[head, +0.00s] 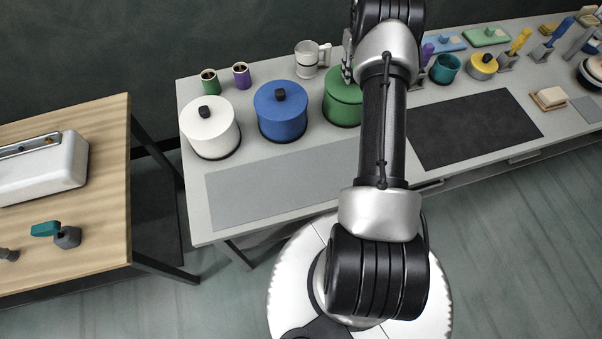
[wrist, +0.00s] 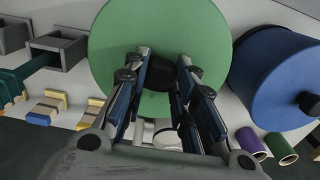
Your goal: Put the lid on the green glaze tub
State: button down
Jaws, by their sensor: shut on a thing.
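The green glaze tub (head: 340,116) stands on the grey bench in the head view, its right side hidden behind my arm. A round green lid (head: 345,91) is at its top, in line with it. In the wrist view the lid (wrist: 145,28) fills the middle and hides the tub below. My gripper (wrist: 164,70) is shut on the lid's black knob (wrist: 160,75), with a finger on each side. In the head view only part of my gripper (head: 347,68) shows beside the arm. I cannot tell whether a small gap is left between lid and tub.
The lidded blue tub (head: 280,118) stands close to the left, also in the wrist view (wrist: 270,75). A lidded white tub (head: 210,135) is farther left. A white mug (head: 307,66) and two small jars (head: 241,76) stand behind. A grey mat (head: 280,188) in front is clear.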

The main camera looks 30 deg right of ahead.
jog(key=shift+f+b, duration=0.4)
jog(key=shift+f, duration=0.15)
dwell(0.4)
jog(key=c, duration=1.2)
grip_release()
jog(key=shift+c, duration=0.2)
jog(key=shift+r, duration=0.15)
jog(key=shift+r+p, duration=2.25)
jog(key=shift+r, duration=1.65)
notch_tip(320, 180, up, 12)
